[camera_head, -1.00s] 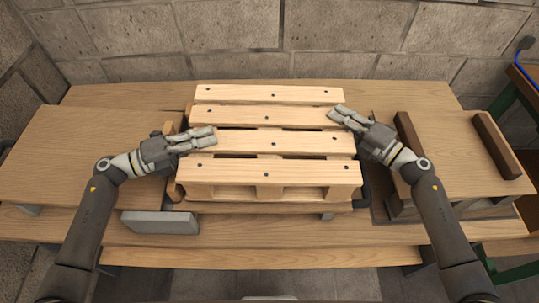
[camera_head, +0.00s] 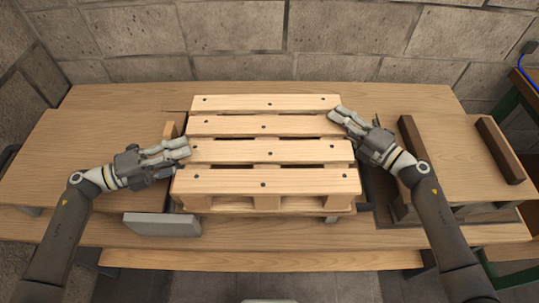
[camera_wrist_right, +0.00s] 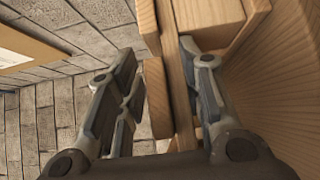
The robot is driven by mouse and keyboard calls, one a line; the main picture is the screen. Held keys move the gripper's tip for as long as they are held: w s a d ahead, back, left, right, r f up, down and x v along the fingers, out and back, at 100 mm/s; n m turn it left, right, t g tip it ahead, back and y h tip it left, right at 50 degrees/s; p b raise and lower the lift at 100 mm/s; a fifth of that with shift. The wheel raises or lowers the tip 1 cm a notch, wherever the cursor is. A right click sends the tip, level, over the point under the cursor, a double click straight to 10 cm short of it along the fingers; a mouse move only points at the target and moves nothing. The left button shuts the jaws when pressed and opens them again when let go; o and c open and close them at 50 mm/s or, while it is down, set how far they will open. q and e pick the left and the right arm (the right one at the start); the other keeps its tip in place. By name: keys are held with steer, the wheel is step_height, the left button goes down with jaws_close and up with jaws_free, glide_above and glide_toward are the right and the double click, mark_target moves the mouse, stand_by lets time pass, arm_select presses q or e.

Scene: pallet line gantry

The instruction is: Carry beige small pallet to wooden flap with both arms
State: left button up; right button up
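The beige small pallet (camera_head: 265,151) lies flat and level in the middle of the wooden table in the head view. My left gripper (camera_head: 180,156) is at its left edge, fingers pointing right, apart from each other and with nothing seen between them. My right gripper (camera_head: 340,117) is at its right edge, its fingertips by the ends of the rear slats. In the right wrist view its fingers (camera_wrist_right: 160,92) stand apart on either side of wooden pieces, not closed on them. A wooden panel (camera_head: 75,155) lies left of the pallet; I cannot tell which surface is the wooden flap.
Two dark brown bars (camera_head: 500,150) lie on the right wooden panel (camera_head: 450,135). A grey block (camera_head: 161,224) sits at the front left, below my left gripper. A stone wall (camera_head: 240,40) stands behind the table. A green frame (camera_head: 510,105) is at the far right.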

steer(key=shift+w+a, duration=0.1)
steer(key=shift+a, duration=0.1)
steer(key=shift+d, duration=0.35)
steer(key=o, duration=0.8)
steer(key=v, duration=1.1)
steer(key=shift+s, duration=0.4)
steer(key=shift+r, duration=0.1)
